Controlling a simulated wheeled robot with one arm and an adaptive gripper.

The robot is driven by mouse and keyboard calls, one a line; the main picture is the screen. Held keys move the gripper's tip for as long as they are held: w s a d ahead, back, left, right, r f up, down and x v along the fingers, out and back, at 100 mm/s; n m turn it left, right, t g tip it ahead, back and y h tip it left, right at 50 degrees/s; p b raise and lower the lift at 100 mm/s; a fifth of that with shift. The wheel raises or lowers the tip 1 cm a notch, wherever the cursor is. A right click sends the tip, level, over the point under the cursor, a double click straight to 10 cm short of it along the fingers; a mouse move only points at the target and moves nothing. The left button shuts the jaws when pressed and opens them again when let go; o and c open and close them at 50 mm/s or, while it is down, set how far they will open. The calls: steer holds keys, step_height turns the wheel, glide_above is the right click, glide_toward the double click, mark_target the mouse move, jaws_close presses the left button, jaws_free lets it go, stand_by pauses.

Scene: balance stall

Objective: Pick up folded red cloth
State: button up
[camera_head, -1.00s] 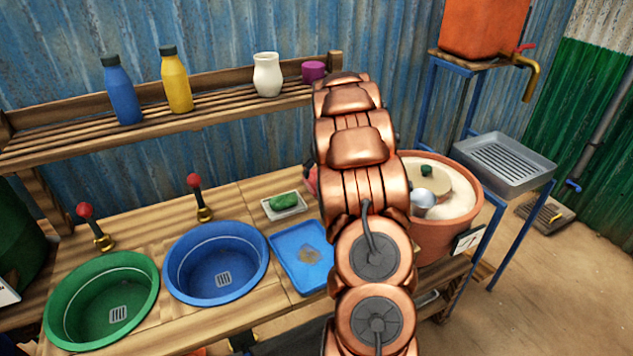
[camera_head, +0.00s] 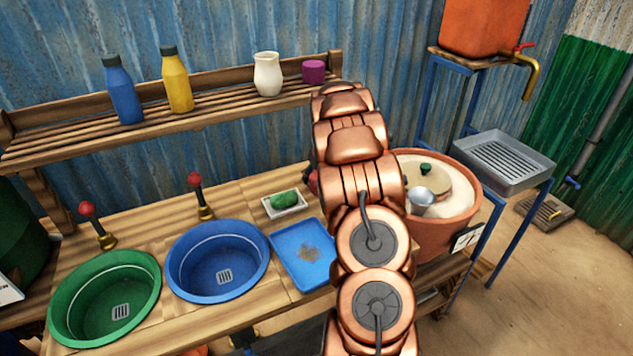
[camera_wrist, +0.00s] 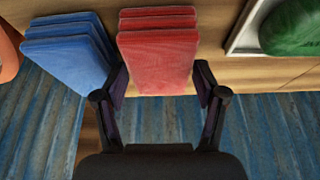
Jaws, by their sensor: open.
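The folded red cloth (camera_wrist: 158,58) lies as a layered stack on the wooden counter in the wrist view. My gripper (camera_wrist: 160,82) is open, with one finger on each side of the near end of the red cloth. I cannot tell whether the fingers touch it. In the head view my copper-coloured arm covers most of the area where the cloth lies, so the cloth cannot be made out clearly there.
A folded blue cloth (camera_wrist: 68,48) lies close on the left of the red one. A green soap (camera_head: 285,199) sits in a white dish on the right in the wrist view. A blue tray (camera_head: 283,240), blue basin (camera_head: 180,262) and green basin (camera_head: 60,325) stand along the counter.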

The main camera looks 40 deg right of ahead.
mark_target(315, 175)
steer(key=shift+f, duration=0.2)
stand_by(0.3)
steer(key=shift+c, duration=0.3)
steer(key=c, duration=0.7)
steer(key=shift+r, duration=0.1)
steer(key=shift+c, duration=0.2)
steer(key=shift+r+p, duration=0.3)
steer(key=shift+r+b, duration=0.15)
steer(key=shift+b, duration=0.15)
step_height(315, 175, up, 3)
steer(key=shift+f+b, duration=0.15)
steer(key=shift+b, duration=0.4)
steer(key=shift+s+a, duration=0.1)
steer(key=shift+s, duration=0.15)
steer(key=s+a+b, duration=0.1)
steer(key=s+a, duration=0.1)
steer(key=s, duration=0.2)
steer(key=s+a+r+b, duration=0.1)
steer(key=s+a, duration=0.1)
steer(key=s, duration=0.3)
steer(key=s+a+b, duration=0.1)
steer(key=s+a, duration=0.1)
steer(key=s, duration=0.3)
steer(key=shift+s+a+r+b, duration=0.1)
steer(key=shift+a+r+b, duration=0.05)
steer(key=shift+r+b, duration=0.2)
